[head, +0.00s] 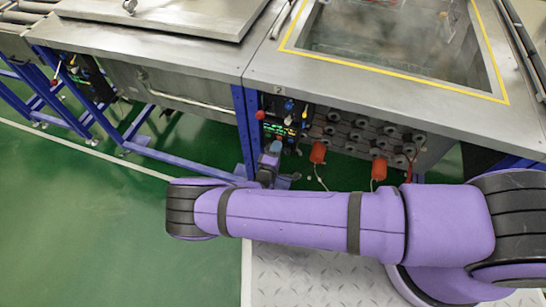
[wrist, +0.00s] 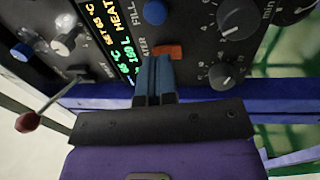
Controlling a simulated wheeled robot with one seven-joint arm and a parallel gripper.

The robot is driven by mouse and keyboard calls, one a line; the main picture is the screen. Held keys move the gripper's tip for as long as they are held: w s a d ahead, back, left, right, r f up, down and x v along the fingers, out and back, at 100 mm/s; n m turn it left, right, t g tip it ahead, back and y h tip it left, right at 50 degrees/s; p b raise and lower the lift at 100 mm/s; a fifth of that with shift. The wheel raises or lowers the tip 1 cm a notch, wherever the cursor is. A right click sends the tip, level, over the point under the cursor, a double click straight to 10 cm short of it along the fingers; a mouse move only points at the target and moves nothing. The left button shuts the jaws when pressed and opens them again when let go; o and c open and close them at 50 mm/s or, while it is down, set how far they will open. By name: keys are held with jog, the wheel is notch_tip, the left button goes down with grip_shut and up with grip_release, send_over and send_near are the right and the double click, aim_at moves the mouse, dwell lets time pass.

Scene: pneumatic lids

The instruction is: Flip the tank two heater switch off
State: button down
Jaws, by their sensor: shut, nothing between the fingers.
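The tank two control panel (head: 284,121) is on the front of the tank marked "2" in the head view. In the wrist view an orange-red rocker switch (wrist: 168,52) sits beside partly covered lettering that ends in "TER". My gripper (wrist: 156,58) is shut and empty, with its blue-grey fingertips right at the lower left edge of this switch. I cannot tell whether they touch it. In the head view my gripper (head: 274,147) is just below the panel. The fingers hide part of the label.
A lit display (wrist: 112,35), a blue button (wrist: 155,12) and black dials (wrist: 238,18) surround the switch. A red-knobbed lever (wrist: 28,122) sticks out at left. Tank two (head: 400,85) stands open and steaming. Orange floats (head: 318,152) hang right of the panel. Green floor is clear at left.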

jog(key=shift+w+d, duration=0.25)
jog(key=shift+w, duration=0.35)
jog(key=shift+r, duration=0.1)
